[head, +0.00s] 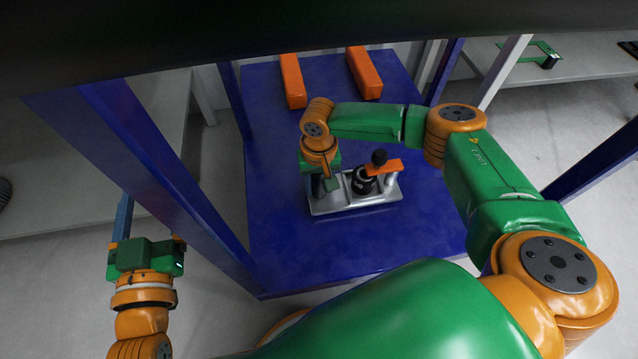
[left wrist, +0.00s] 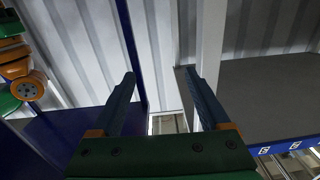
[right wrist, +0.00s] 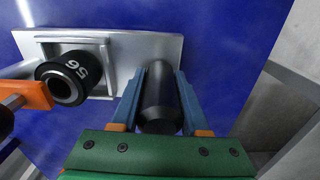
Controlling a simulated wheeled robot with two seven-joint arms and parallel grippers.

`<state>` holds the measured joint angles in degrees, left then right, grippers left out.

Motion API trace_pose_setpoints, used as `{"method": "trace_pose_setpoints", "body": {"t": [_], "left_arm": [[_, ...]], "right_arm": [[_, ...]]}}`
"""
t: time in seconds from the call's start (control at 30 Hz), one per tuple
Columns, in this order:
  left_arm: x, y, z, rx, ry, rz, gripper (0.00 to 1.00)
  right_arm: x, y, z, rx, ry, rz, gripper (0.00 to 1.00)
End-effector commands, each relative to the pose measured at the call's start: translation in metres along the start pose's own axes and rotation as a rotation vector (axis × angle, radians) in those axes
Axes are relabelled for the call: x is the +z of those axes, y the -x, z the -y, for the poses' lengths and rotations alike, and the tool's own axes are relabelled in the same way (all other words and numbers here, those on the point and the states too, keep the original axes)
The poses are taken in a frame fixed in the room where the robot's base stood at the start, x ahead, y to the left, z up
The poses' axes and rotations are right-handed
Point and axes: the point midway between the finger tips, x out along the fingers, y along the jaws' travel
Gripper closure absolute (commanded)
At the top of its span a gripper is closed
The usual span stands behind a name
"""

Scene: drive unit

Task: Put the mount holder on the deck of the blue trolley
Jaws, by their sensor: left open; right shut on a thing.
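The mount holder is a light grey metal plate (head: 350,204) on the blue trolley's deck (head: 320,252), in the middle of the head view. It carries a black cylinder marked 56 (right wrist: 70,78), an orange bar with a black knob (head: 382,166) and a black post (right wrist: 160,98). The plate lies level over the deck; I cannot tell whether its whole underside touches. My right gripper (head: 322,187) is shut on the black post, seen between its fingers in the right wrist view (right wrist: 160,90). My left gripper (head: 150,222) is open and empty, left of the trolley.
Two orange blocks (head: 292,82) (head: 364,74) lie at the deck's far end. Blue uprights (head: 150,165) stand at the trolley's corners. The deck in front of the holder is clear. Grey tables stand at left (head: 90,190) and back right (head: 590,58).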

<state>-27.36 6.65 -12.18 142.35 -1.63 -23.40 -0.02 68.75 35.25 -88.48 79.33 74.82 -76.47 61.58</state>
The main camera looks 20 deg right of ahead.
Motion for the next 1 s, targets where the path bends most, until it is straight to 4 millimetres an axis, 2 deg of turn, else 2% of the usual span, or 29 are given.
{"method": "trace_pose_setpoints", "body": {"t": [0.2,0.4,0.83,0.87,0.97,1.0], "left_arm": [[-0.047,0.004,-0.005,0.014,-0.003,-0.256,0.21],[-0.073,0.012,-0.008,0.021,-0.003,-0.395,0.21],[-0.078,0.014,-0.009,0.022,-0.003,-0.42,0.21],[-0.077,0.014,-0.009,0.022,-0.003,-0.417,0.21],[-0.077,0.014,-0.009,0.022,-0.003,-0.416,0.21],[-0.077,0.014,-0.009,0.022,-0.003,-0.416,0.21]], "right_arm": [[0.0,-0.01,0.0,0.002,0.001,-0.002,1.0],[-0.001,-0.013,0.0,0.001,0.0,-0.002,1.0],[0.0,-0.014,0.0,0.001,0.0,-0.001,1.0],[0.0,-0.016,0.0,0.001,0.0,0.0,0.53],[0.0,-0.016,0.0,0.001,0.0,0.0,0.26],[0.0,-0.016,0.0,0.001,0.0,0.0,0.25]]}}
